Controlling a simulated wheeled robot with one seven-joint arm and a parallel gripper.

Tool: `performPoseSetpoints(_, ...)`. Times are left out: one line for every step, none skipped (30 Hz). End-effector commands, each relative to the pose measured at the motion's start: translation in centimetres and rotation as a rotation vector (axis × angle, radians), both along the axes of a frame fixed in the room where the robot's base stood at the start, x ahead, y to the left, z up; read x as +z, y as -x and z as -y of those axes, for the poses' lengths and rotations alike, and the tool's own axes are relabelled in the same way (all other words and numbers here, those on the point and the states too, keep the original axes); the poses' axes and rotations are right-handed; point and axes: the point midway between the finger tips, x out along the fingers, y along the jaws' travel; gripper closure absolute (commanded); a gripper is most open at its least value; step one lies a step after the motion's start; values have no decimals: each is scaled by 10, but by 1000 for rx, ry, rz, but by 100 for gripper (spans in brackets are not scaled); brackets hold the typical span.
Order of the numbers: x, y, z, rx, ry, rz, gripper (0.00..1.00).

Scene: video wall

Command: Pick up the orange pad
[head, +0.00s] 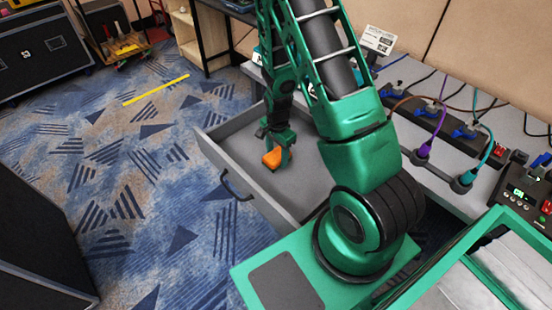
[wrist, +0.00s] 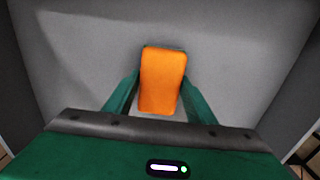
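The orange pad (head: 272,158) is a small rounded block, seen at my gripper's fingertips over the open grey drawer. In the wrist view, the orange pad (wrist: 162,82) stands between the two green fingers, which meet its left and right sides. My gripper (head: 277,155) points down inside the drawer and is shut on the pad; it also shows in the wrist view (wrist: 162,90). I cannot tell whether the pad touches the drawer floor. The fingertips are partly hidden behind the pad.
The grey drawer (head: 222,155) is pulled out, with a dark handle (head: 236,190) on its front and walls around my gripper. Its floor is otherwise bare where visible. A worktop with power strips and cables (head: 430,108) lies to the right. Patterned carpet (head: 130,180) is open at left.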

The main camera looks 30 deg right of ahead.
Motion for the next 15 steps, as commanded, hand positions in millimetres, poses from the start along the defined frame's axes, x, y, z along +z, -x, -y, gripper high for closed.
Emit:
performPoseSetpoints(0,0,0,0,0,0,72)
performPoseSetpoints(0,0,0,0,0,0,75)
performPoseSetpoints(0,0,0,0,0,0,75)
performPoseSetpoints(0,0,0,0,0,0,75)
performPoseSetpoints(0,0,0,0,0,0,75)
performPoseSetpoints(0,0,0,0,0,0,75)
performPoseSetpoints(1,0,0,0,0,0,75)
performPoseSetpoints(1,0,0,0,0,0,75)
performPoseSetpoints(2,0,0,0,0,1,75)
performPoseSetpoints(3,0,0,0,0,1,75)
performPoseSetpoints(5,0,0,0,0,1,75)
performPoseSetpoints(7,0,0,0,0,1,75)
performPoseSetpoints(9,0,0,0,0,1,75)
performPoseSetpoints(11,0,0,0,0,1,75)
performPoseSetpoints(16,-1,0,0,0,2,75)
